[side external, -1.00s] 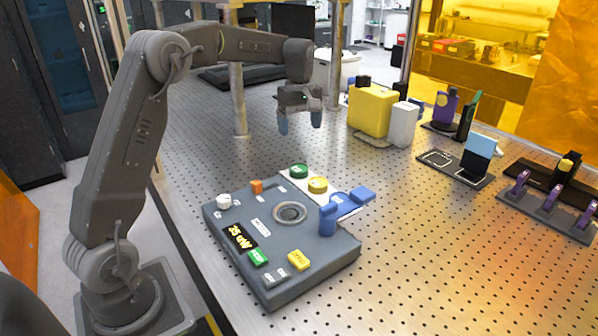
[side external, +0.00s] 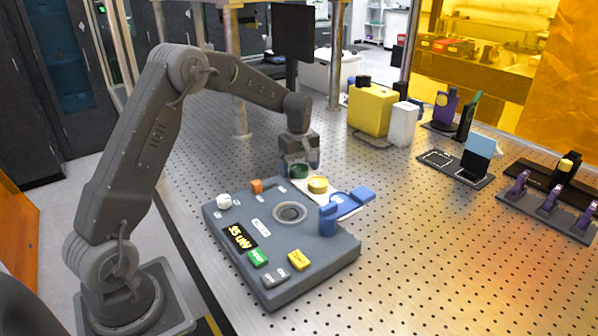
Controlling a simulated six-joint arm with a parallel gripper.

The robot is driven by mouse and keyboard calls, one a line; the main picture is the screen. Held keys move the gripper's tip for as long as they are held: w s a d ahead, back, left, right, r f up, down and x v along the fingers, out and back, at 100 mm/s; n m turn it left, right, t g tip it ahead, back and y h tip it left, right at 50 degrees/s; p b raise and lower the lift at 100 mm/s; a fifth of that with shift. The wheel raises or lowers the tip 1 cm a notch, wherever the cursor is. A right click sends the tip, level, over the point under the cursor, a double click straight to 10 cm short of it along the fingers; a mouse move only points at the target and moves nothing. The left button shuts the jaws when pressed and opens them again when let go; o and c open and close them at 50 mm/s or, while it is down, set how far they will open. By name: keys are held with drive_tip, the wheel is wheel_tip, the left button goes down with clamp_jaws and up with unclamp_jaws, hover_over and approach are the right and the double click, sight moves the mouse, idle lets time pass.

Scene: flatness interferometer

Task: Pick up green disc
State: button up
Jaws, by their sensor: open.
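The green disc (side external: 299,171) sits on a pale plate at the back edge of the grey instrument box (side external: 330,253). My gripper (side external: 300,170) is low over the green disc, pointing down, with its fingers open on either side of it. The fingers partly hide the disc, and I cannot tell whether they touch it.
A yellow box (side external: 369,110) and white block (side external: 403,124) stand behind right.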

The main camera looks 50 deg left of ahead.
drive_tip(key=c, duration=1)
drive_tip(key=shift+r, duration=0.15)
drive_tip(key=shift+c, duration=0.2)
